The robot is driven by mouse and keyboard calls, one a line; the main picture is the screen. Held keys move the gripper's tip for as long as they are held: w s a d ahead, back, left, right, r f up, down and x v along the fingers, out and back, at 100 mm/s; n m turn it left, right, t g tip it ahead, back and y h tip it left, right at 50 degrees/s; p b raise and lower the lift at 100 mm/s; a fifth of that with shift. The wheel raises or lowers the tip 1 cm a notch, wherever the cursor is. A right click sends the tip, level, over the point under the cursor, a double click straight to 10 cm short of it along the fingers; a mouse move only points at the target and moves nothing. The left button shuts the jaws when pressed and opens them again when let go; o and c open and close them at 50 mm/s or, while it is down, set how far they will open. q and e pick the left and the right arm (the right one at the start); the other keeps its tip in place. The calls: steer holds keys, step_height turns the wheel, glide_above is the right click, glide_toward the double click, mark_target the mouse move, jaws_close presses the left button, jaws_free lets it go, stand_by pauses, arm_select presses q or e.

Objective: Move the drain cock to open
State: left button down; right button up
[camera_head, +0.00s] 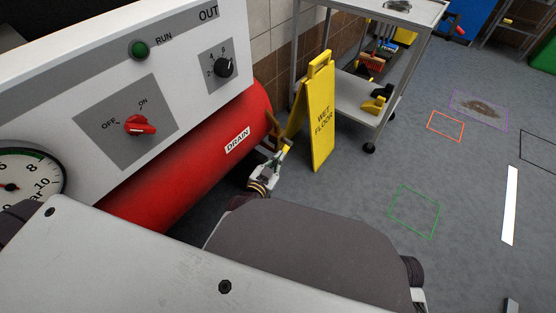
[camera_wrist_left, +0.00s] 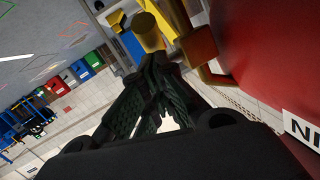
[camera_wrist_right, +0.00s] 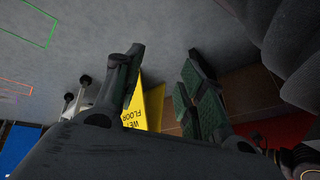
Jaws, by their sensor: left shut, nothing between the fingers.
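The drain cock (camera_head: 284,150) sits low at the end of the red tank (camera_head: 190,165), by the DRAIN label (camera_head: 237,140). It is partly hidden in the head view. In the left wrist view its yellow rounded handle end (camera_wrist_left: 148,32) and brass body (camera_wrist_left: 197,46) are close ahead. My left gripper (camera_head: 272,170) is at the cock; in its wrist view the fingers (camera_wrist_left: 159,64) are together and empty, with tips just by the handle. I cannot tell whether they touch it. My right gripper (camera_wrist_right: 162,72) is open and empty, seen only in its own wrist view.
A yellow wet floor sign (camera_head: 319,115) stands just beyond the cock, and a grey cart (camera_head: 362,100) stands behind it. The panel above the tank has a red ON/OFF switch (camera_head: 140,125) and a black OUT knob (camera_head: 224,67). The floor to the right is mostly clear.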

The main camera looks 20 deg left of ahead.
steer(key=shift+w, duration=0.1)
stand_by(0.3)
arm_select(q)
steer(key=shift+f+t+b, duration=0.2)
steer(key=shift+t+b, duration=0.1)
steer(key=shift+b, duration=0.15)
arm_select(e)
steer(key=shift+a+f, duration=0.15)
steer(key=shift+f, duration=0.4)
steer(key=shift+a+f, duration=0.15)
steer(key=shift+f, duration=0.4)
arm_select(q)
steer(key=shift+f, duration=0.1)
arm_select(e)
steer(key=shift+w+t, duration=0.1)
steer(key=shift+t, duration=0.2)
